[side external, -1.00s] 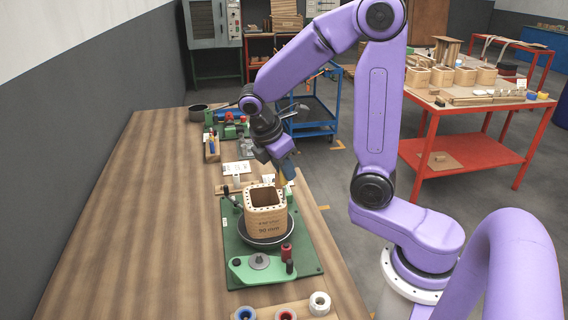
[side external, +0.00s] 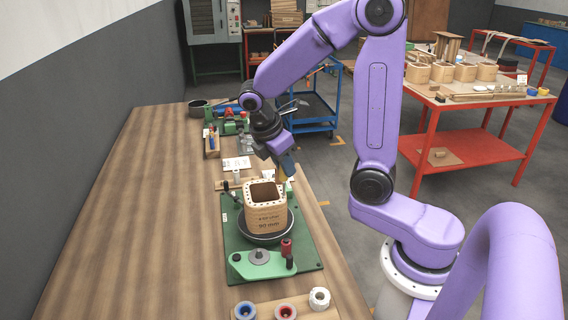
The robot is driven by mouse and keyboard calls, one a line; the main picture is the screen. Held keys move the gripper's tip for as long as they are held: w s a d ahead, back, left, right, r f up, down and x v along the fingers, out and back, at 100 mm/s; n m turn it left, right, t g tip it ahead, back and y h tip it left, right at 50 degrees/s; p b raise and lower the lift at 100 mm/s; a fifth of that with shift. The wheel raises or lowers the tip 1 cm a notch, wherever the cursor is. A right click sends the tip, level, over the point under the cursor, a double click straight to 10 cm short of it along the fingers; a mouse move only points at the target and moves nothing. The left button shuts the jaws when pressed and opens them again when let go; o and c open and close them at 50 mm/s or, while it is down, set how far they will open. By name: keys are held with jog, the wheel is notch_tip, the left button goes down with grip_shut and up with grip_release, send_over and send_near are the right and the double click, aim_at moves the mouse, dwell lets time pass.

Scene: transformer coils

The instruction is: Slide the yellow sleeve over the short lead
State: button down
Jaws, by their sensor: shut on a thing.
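My gripper (side external: 284,168) is above the back right of the coil former, shut on a small yellow sleeve (side external: 283,178) that hangs below the fingers. The wooden coil former (side external: 267,212), marked 90 mm, stands upright in a dark round dish on a green base plate (side external: 308,262). Holes line its top rim. The short lead cannot be made out at this size. Whether the sleeve touches anything cannot be told.
A green bracket (side external: 262,266) with a red-topped post (side external: 287,249) is at the plate's front. Tools and a paper card (side external: 236,163) lie behind. The table's left side is clear.

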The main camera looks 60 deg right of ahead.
aim_at(284, 178)
jog(key=shift+f, duration=2.1)
dwell(1.1)
jog(key=c, duration=0.5)
grip_release()
jog(key=shift+r, duration=4.05)
